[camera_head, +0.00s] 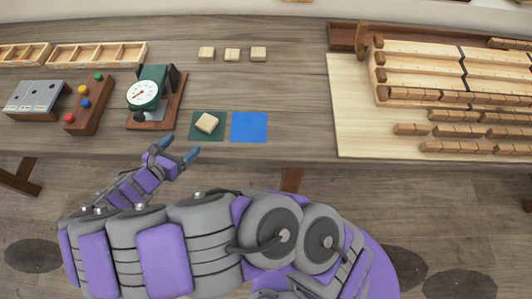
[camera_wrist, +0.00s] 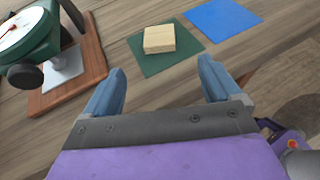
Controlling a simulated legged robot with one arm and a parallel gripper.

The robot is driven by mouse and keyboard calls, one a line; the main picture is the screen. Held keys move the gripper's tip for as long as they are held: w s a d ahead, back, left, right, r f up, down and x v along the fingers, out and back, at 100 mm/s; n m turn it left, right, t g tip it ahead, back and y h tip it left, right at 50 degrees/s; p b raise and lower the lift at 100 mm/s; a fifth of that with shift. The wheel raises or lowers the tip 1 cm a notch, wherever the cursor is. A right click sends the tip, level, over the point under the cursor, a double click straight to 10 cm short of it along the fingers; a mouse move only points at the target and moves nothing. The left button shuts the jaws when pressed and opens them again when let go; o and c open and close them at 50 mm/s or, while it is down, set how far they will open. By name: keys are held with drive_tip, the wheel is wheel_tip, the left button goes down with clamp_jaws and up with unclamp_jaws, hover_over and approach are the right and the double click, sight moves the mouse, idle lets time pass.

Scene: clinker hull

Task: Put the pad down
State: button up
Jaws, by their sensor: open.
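A small light wooden pad (camera_head: 207,122) rests on the dark green square (camera_head: 195,133) near the front of the table. It lies a little askew on the square. In the wrist view the pad (camera_wrist: 173,38) sits on the green square (camera_wrist: 150,66), ahead of the fingers. My gripper (camera_head: 180,147) is open and empty, at the table's front edge, nearer to me than the pad and apart from it. Its two blue fingertips (camera_wrist: 160,80) are spread wide in the wrist view.
A blue square (camera_head: 249,127) lies bare right of the green one. A dial gauge (camera_head: 143,94) on a wooden base stands to the left, beside a button block (camera_head: 88,105). Several similar pads (camera_head: 232,55) lie farther back. A board with wooden pieces (camera_head: 350,125) is at right.

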drive_tip(key=w+d+r+m+g+h, duration=0.25)
drive_tip(key=d+r+m, duration=0.35)
drive_tip(key=d, duration=0.6)
drive_tip(key=w+d+r+m+g+h, duration=0.2)
drive_tip(key=w+d+r+m+g, duration=0.15)
drive_tip(key=d+r+m, duration=0.55)
drive_tip(key=s+d+r+m+g+y, duration=0.1)
drive_tip(key=s+d+m+g, duration=0.25)
drive_tip(key=d, duration=0.45)
drive_tip(key=s+d+r+m+g+y, duration=0.1)
drive_tip(key=s+d+m+g, duration=0.1)
drive_tip(key=s+d, duration=0.45)
drive_tip(key=s+d+r+m+g+y, duration=0.1)
drive_tip(key=s+m+y, duration=0.7)
drive_tip(key=s, duration=1)
drive_tip(key=shift+s+d+r+m+g, duration=0.2)
drive_tip(key=shift+d+m+g, duration=0.45)
drive_tip(key=shift+m, duration=0.5)
drive_tip(key=shift+a+y, duration=0.1)
drive_tip(key=shift+y, duration=0.15)
